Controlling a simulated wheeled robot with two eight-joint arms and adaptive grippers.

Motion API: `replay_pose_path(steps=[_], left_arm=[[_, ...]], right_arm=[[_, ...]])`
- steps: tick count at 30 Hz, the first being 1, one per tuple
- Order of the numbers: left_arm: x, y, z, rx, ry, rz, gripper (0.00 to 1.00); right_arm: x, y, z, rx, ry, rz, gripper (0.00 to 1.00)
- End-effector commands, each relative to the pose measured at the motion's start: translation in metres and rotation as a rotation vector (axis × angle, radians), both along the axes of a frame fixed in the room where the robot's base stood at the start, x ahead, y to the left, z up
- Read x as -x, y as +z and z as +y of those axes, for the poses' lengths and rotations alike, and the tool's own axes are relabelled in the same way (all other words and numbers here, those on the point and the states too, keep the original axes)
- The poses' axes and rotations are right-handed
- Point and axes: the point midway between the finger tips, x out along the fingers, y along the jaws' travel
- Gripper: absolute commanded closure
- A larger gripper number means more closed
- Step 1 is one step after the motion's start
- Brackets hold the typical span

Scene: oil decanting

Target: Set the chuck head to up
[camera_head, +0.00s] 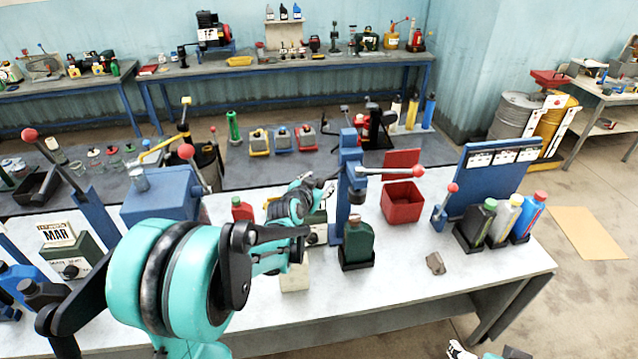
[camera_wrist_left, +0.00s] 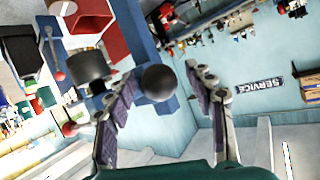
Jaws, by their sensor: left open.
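The blue press column (camera_head: 350,165) stands on the white bench, with a red-balled lever reaching right. A dark chuck head (camera_head: 357,194) is on the column above a dark green bottle (camera_head: 357,240) in a black holder. My left gripper (camera_head: 325,188) is just left of the column, partly hidden by my arm. In the left wrist view, my left gripper (camera_wrist_left: 172,95) is open. A dark ball knob (camera_wrist_left: 158,83) shows between its fingers; contact cannot be told. A black cylinder (camera_wrist_left: 85,65), seemingly the chuck head, is beside them. My right gripper (camera_head: 459,351) shows partly at the bottom edge.
A red bin (camera_head: 402,204) stands right of the column. A blue rack (camera_head: 490,180) with several bottles is farther right. A grey block (camera_head: 435,263) lies near the front edge. The bench front between block and rack is clear.

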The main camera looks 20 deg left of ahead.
Motion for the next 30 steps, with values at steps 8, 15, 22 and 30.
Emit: replay_pose_path(steps=[8, 15, 22, 30], left_arm=[[0.0, 0.0, 0.0, 0.0, 0.0, 0.0, 0.7], [0.0, 0.001, 0.0, 0.0, 0.0, 0.0, 1.0], [0.0, 0.024, 0.0, 0.0, 0.001, -0.002, 1.0], [-0.001, 0.024, 0.001, 0.0, 0.002, -0.006, 0.57]], right_arm=[[0.0, 0.0, 0.0, 0.0, 0.0, 0.0, 0.0], [0.0, 0.0, 0.0, 0.0, 0.0, 0.0, 0.0], [0.0, 0.011, 0.0, 0.0, 0.0, 0.0, 0.0], [0.0, 0.009, 0.0, 0.0, 0.0, 0.0, 0.0]])
